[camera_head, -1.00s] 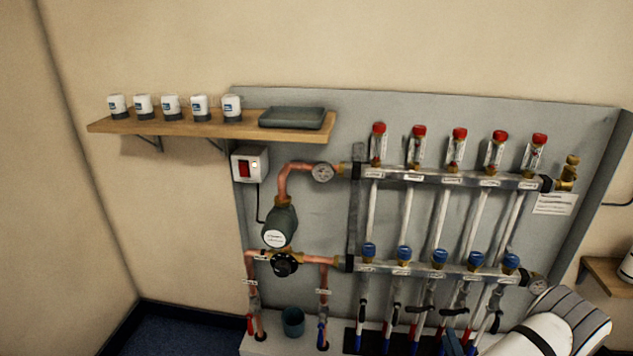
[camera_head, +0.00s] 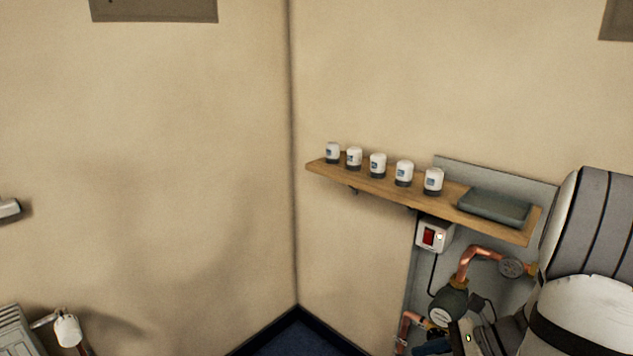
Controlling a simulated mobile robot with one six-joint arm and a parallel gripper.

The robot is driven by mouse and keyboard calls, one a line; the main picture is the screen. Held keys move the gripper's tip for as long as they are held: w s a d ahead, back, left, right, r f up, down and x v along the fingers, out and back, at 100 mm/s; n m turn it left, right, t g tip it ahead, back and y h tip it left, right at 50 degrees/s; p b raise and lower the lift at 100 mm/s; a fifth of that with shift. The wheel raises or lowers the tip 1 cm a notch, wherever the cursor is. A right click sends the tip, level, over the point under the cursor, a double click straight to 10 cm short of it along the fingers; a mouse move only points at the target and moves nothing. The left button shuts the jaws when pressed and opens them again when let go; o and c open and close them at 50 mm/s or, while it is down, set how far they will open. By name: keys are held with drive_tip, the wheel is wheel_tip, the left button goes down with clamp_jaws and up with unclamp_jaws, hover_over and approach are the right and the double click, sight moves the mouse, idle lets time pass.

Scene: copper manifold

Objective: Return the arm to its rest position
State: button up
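My arm (camera_head: 590,250), white and grey, is at the right edge and covers most of the manifold board.
A wooden shelf (camera_head: 375,186) carries several white caps (camera_head: 378,165) and a dark tray (camera_head: 495,207). Below it are a red switch box (camera_head: 434,236), copper pipe (camera_head: 466,264), a gauge (camera_head: 511,267) and a pump (camera_head: 448,305). A radiator (camera_head: 18,332) with a white valve (camera_head: 67,330) is at lower left. The corner between is clear.

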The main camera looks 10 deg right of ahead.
drive_tip(key=s+a+r+n+h+p, duration=0.3)
drive_tip(key=r+n, duration=0.5)
drive_tip(key=n, duration=0.3)
drive_tip(key=s+a+r+n+g+h+p, duration=0.1)
drive_tip(key=a+r+n+h+p, duration=0.3)
drive_tip(key=a+r+n+h, duration=0.4)
drive_tip(key=s+a+r+n, duration=0.1)
drive_tip(key=n, duration=0.3)
drive_tip(key=shift+s+a+p, duration=0.25)
drive_tip(key=shift+s+p, duration=0.1)
drive_tip(key=shift+s, duration=0.05)
drive_tip(key=shift+d, duration=0.1)
